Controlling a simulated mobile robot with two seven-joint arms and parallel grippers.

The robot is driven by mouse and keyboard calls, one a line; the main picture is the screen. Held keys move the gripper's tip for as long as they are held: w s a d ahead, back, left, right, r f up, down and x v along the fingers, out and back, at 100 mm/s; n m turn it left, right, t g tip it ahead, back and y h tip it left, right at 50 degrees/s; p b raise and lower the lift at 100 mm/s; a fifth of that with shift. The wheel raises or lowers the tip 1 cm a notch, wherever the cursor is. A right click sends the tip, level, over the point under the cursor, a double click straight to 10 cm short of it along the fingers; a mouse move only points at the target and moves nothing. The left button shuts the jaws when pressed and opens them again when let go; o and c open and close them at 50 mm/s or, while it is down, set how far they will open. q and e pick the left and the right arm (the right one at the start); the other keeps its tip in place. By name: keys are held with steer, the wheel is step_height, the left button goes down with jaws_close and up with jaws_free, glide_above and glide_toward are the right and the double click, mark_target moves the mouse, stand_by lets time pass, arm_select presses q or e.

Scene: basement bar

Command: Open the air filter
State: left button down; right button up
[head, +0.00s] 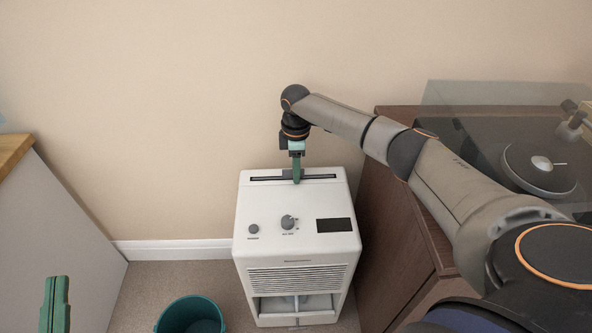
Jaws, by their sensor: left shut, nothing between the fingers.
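The air filter (262,207) is a white upright box on the floor against the wall. Its top has a long dark slot (320,177) near the back edge, two knobs and a dark panel. Its front has a louvred grille with a recess below. My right gripper (296,179) points down at the slot, its green fingertips at or just over it. The fingers overlap from this angle, so I cannot tell their gap or whether they touch the slot. My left gripper (54,290) is shut and empty at the lower left, away from the filter.
A teal bin (192,314) stands on the floor left of the filter. A brown wooden cabinet (392,235) with a turntable (540,168) under a clear cover stands close on the right. A grey unit with a wooden top (12,150) is at the left.

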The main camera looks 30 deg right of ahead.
stand_by(0.3)
jaws_close()
stand_by(1.3)
